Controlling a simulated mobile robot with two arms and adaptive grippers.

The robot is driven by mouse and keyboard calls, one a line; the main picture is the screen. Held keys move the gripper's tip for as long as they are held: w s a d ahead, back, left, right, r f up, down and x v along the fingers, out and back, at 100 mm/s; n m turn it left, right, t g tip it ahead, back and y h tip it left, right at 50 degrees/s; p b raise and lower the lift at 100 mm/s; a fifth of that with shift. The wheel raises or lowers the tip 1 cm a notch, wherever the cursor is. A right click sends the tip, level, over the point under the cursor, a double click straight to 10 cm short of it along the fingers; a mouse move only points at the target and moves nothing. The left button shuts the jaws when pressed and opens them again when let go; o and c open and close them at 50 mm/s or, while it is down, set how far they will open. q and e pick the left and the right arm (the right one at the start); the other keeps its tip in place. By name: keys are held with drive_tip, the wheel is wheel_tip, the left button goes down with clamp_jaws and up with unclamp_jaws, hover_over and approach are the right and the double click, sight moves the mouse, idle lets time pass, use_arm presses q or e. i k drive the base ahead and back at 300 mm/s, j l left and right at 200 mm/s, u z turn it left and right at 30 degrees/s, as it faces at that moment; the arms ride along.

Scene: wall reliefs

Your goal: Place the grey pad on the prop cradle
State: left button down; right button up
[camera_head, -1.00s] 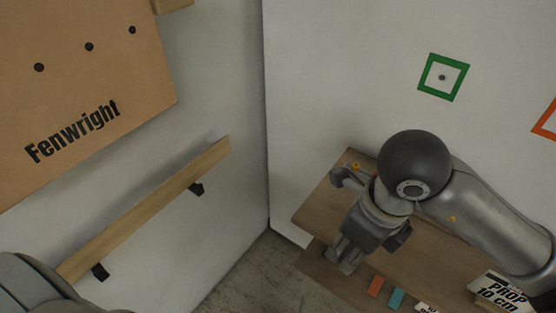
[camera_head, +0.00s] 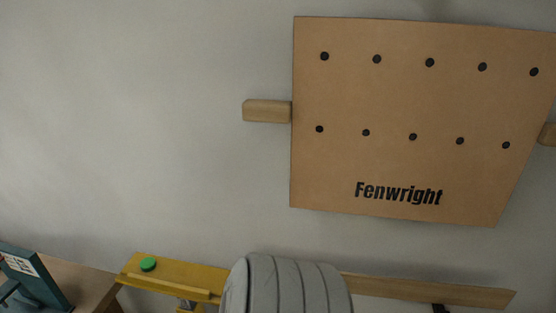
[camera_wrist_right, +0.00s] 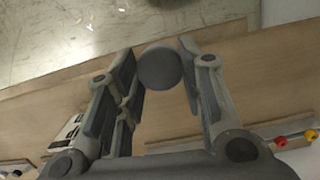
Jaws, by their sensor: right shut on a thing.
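In the right wrist view, my right gripper (camera_wrist_right: 160,60) is shut on a round grey pad (camera_wrist_right: 160,70), held between its fingertips. A brown wooden shelf or board spans the picture behind the pad. I cannot pick out the prop cradle for certain in either current view. My left gripper is not in view; a ribbed grey part of my own body shows at the bottom of the head view.
A cardboard-brown Fenwright panel (camera_head: 400,125) with black holes hangs on the wall. Below it are a yellow piece (camera_head: 190,278) with a green round spot (camera_head: 148,264) and a wooden rail (camera_head: 430,290). A dark teal object (camera_head: 30,280) stands at lower left.

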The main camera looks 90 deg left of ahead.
sight(207, 278)
drive_tip(key=u, duration=1.05)
drive_tip(key=k+u, duration=0.1)
drive_tip(key=u, duration=1.45)
drive_tip(key=j+u, duration=0.1)
drive_tip(key=u, duration=0.4)
drive_tip(key=k+u, duration=0.1)
drive_tip(key=u, duration=0.4)
drive_tip(key=j+u, duration=0.1)
drive_tip(key=u, duration=0.4)
